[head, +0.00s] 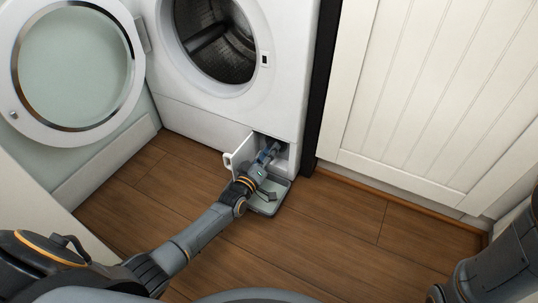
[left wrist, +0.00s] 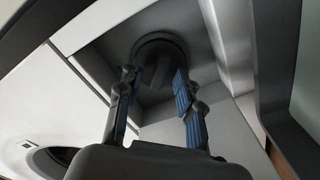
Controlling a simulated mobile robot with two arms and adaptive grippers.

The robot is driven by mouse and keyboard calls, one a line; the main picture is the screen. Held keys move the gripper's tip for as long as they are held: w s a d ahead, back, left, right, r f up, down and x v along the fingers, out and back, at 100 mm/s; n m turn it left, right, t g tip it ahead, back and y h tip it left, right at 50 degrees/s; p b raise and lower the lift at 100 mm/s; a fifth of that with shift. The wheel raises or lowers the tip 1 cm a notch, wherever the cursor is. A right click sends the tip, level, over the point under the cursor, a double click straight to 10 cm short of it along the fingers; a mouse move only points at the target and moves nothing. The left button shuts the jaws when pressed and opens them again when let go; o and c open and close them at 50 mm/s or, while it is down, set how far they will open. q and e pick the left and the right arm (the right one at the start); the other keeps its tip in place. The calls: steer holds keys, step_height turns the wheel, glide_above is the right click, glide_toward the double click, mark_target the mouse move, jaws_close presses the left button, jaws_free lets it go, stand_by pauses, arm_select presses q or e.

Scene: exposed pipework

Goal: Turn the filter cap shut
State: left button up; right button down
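The filter cap (left wrist: 160,48) is a dark round cap with a raised grip bar, set in the recess at the bottom of the white washing machine (head: 225,122). My left gripper (head: 268,152) reaches into this recess in the head view and hides the cap there. In the left wrist view its blue-padded fingers (left wrist: 155,82) are spread apart, tips just in front of the cap, one on each side of the grip bar. I see a gap between the fingers and the bar. Of my right arm only a dark link shows at the lower right; its gripper is out of view.
The small white flap (head: 239,150) of the recess stands open on the left. A shallow grey-green tray (head: 268,207) lies on the floor below the recess. The round washer door (head: 75,68) is open at the left. White cabinet (head: 430,90) stands right; wooden floor is clear in front.

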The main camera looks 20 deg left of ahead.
arm_select(q)
jaws_close()
steer(key=shift+r+m, duration=0.1)
steer(key=shift+m, duration=0.3)
steer(key=m+p, duration=0.4)
steer(key=m, duration=0.4)
steer(key=shift+d, duration=0.1)
steer(key=shift+m, duration=0.4)
stand_by(0.4)
